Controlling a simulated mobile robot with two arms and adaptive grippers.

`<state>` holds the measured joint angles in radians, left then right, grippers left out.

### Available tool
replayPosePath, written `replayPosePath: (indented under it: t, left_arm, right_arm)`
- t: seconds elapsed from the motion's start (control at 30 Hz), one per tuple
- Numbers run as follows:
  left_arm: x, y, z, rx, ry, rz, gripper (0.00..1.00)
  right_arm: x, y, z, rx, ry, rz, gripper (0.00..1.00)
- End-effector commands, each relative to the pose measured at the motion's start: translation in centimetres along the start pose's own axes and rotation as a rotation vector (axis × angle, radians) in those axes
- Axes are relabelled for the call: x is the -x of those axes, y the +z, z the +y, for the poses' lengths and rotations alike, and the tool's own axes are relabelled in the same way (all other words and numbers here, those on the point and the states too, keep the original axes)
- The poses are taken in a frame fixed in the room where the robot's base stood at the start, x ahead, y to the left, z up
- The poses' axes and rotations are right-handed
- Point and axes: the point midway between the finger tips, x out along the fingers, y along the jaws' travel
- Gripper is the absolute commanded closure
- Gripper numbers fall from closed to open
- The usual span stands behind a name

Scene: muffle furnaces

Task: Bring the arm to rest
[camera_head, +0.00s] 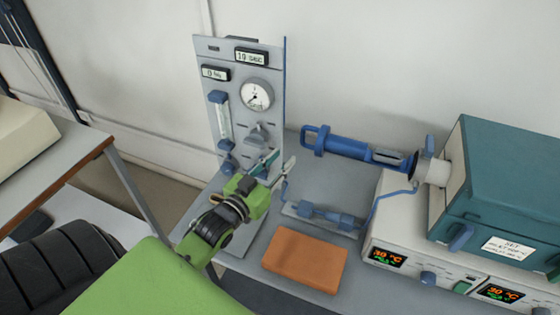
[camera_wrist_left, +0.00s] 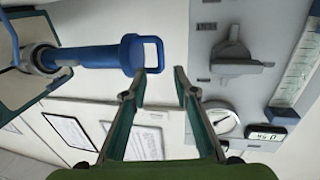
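My left gripper (camera_head: 275,166) is a green unit whose arm comes in from the lower left. Its two fingers are spread apart with nothing between them, in front of the lower part of the grey gas panel (camera_head: 207,47). In the left wrist view the open fingers (camera_wrist_left: 180,82) show with empty space between the tips. The panel's grey knob (camera_wrist_left: 235,60) lies beyond and to the right of the fingertips there. A blue tube fitting with a loop handle (camera_wrist_left: 105,55) is to the left of them. My right gripper does not show in either view.
A teal furnace (camera_head: 500,180) on a white control base (camera_head: 405,225) stands at the right. A blue tube piece (camera_head: 350,147) reaches into its side opening. An orange block (camera_head: 305,260) lies on the bench in front. Another table (camera_head: 60,165) is at the left.

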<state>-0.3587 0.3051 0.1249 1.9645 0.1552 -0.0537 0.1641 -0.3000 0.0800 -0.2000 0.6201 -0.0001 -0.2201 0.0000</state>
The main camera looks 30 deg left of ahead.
Motion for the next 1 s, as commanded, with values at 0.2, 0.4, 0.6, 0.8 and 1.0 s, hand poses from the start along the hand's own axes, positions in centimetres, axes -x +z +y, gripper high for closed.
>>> replayPosePath:
  t: [0.2, 0.4, 0.6, 0.8, 1.0]
  left_arm:
    - [0.0, 0.0, 0.0, 0.000, 0.000, -0.001, 0.73]
    - [0.1, 0.6, 0.4, -0.001, 0.002, -0.027, 0.73]
    - [2.5, 5.2, 3.8, -0.015, 0.019, -0.267, 0.73]
    - [8.8, 10.6, 8.0, -0.053, 0.051, -0.624, 0.73]
    - [16.0, 13.4, 10.6, -0.087, 0.083, -0.913, 0.73]
  right_arm:
    - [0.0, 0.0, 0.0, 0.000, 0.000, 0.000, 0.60]
    - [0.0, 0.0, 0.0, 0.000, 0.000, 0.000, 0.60]
    - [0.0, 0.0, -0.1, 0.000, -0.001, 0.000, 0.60]
    - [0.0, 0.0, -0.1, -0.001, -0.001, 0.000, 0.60]
    - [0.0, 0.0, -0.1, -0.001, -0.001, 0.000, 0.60]
